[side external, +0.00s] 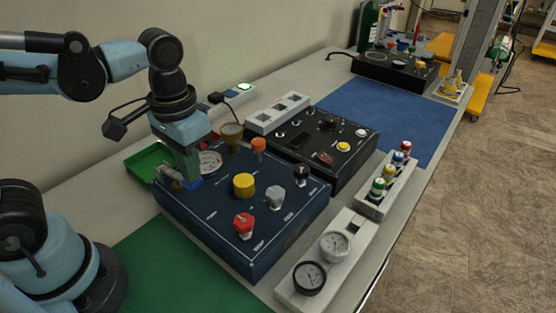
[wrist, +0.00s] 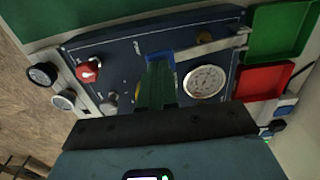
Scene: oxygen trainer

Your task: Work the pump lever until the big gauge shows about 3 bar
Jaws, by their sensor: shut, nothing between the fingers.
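The dark blue panel (side external: 215,225) carries the big gauge (side external: 210,162), partly behind my gripper in the side external view. In the wrist view the big gauge (wrist: 207,82) shows its white dial in full, but its reading is too small to tell. A grey metal bar, apparently the pump lever (wrist: 212,47), runs along the panel's edge beside the gauge. My gripper (wrist: 160,60) is shut and empty, its fingertips low over the panel by the bar's inner end. In the side external view my gripper (side external: 190,184) points down there; I cannot tell whether it touches the bar.
A red knob (side external: 243,224), yellow knob (side external: 245,184) and grey knob (side external: 275,196) stand up from the panel. A green tray (side external: 147,162) and a red tray (wrist: 262,82) lie beside it. Two small gauges (side external: 334,244) sit on a white block at the front right.

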